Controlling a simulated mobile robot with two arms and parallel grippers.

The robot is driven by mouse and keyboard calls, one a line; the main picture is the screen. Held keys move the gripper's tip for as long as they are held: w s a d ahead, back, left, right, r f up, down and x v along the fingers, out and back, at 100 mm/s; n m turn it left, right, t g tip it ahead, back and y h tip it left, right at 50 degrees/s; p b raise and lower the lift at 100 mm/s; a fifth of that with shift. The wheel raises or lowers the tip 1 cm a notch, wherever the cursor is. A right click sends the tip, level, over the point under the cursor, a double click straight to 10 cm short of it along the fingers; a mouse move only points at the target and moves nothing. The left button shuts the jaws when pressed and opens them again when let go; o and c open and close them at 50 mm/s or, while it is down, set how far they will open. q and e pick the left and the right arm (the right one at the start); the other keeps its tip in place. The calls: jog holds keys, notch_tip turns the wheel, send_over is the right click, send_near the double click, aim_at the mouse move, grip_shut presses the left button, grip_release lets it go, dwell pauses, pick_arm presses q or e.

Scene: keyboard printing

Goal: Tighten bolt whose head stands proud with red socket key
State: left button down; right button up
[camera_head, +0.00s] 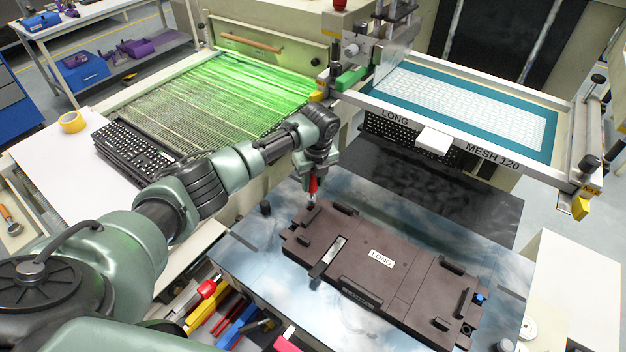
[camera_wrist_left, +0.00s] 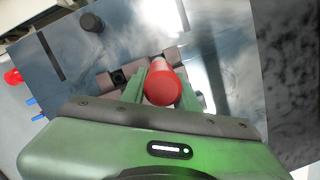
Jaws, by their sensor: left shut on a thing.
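In the left wrist view the key's round red end (camera_wrist_left: 162,87) sits between the green fingers of the left gripper (camera_wrist_left: 167,88). Part of the fixture (camera_wrist_left: 118,77) shows beyond them. The key's lower end and any bolt under it are too small or hidden, so I cannot tell whether they touch. No proud bolt head stands out clearly. My right gripper is not in view.
The fixture lies on a grey metal plate (camera_head: 245,265) with a black peg (camera_head: 265,207) at its left. A blue knob (camera_head: 479,298) is at the fixture's right end. A framed screen (camera_head: 460,108) stands behind. Coloured tools (camera_head: 215,310) lie front left.

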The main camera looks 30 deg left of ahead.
pick_arm(q)
jog(key=shift+f, duration=0.15)
dwell(0.9)
jog(key=shift+f+b, duration=0.45)
jog(key=shift+f, duration=0.45)
jog(key=c, duration=1.9)
grip_release()
jog(key=shift+r, duration=0.1)
grip_shut()
jog(key=m, duration=0.5)
jog(key=shift+s+a+m+t, duration=0.2)
jog(key=shift+a+m+t, duration=0.05)
jog(key=shift+m+t, duration=0.05)
jog(key=m+h, duration=0.1)
jog(key=m, duration=0.4)
jog(key=shift+a+m, duration=0.15)
jog(key=shift+m, duration=0.25)
jog(key=o, duration=0.8)
grip_release()
